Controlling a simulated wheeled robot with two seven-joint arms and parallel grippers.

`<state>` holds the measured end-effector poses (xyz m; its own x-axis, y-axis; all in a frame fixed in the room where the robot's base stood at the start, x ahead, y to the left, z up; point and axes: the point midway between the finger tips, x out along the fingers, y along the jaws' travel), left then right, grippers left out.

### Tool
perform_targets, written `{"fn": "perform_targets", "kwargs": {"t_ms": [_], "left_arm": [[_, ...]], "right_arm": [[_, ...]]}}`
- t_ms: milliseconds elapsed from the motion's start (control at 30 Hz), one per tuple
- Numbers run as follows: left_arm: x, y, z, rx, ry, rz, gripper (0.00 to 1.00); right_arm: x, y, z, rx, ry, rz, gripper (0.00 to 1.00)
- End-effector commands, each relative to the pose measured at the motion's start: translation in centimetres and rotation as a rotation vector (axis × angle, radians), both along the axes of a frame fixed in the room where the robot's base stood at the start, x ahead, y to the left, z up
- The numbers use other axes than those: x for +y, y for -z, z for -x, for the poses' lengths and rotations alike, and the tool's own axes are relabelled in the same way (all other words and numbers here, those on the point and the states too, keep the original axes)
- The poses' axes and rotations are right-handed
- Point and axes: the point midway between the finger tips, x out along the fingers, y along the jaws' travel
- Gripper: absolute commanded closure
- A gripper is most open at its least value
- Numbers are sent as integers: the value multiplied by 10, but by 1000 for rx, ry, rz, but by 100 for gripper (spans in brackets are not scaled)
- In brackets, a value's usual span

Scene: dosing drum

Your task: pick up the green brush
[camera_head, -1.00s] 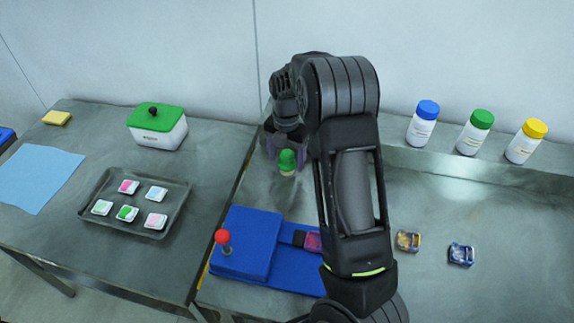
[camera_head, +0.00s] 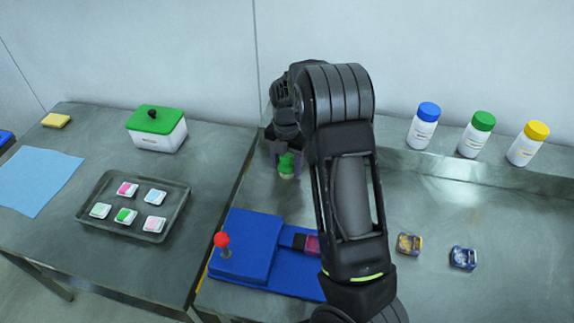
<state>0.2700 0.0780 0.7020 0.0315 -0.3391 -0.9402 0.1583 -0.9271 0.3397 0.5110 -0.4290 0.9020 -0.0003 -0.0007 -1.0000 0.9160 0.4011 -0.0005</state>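The green brush (camera_head: 287,168) stands on the right-hand metal table, behind the blue block. It has a green top and a pale lower end. My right gripper (camera_head: 287,160) reaches down from behind it, with its purple-grey fingers to the left and right of the brush. The fingers look spread, with a small gap to the brush, so the gripper appears open around it. My forearm hides part of the table beside the brush. My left gripper is not in view.
A blue device (camera_head: 245,246) with a red-knobbed lever (camera_head: 222,241) lies in front of the brush. Bottles with blue, green (camera_head: 477,133) and yellow caps stand on the back ledge. Two small cases (camera_head: 409,243) lie at right. A tray (camera_head: 101,226) and a green-lidded box (camera_head: 157,128) occupy the left table.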

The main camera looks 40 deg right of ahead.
Motion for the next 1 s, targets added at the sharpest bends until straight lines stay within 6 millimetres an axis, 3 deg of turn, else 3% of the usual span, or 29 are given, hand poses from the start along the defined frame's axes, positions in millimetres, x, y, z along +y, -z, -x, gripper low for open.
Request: {"fn": "perform_targets", "kwargs": {"t_ms": [567,833,1000], "left_arm": [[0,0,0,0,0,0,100],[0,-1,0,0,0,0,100],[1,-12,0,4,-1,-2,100]], "right_arm": [[0,0,0,0,0,0,94],[0,-2,0,0,0,0,95],[0,-21,-1,-3,1,0,95]]}}
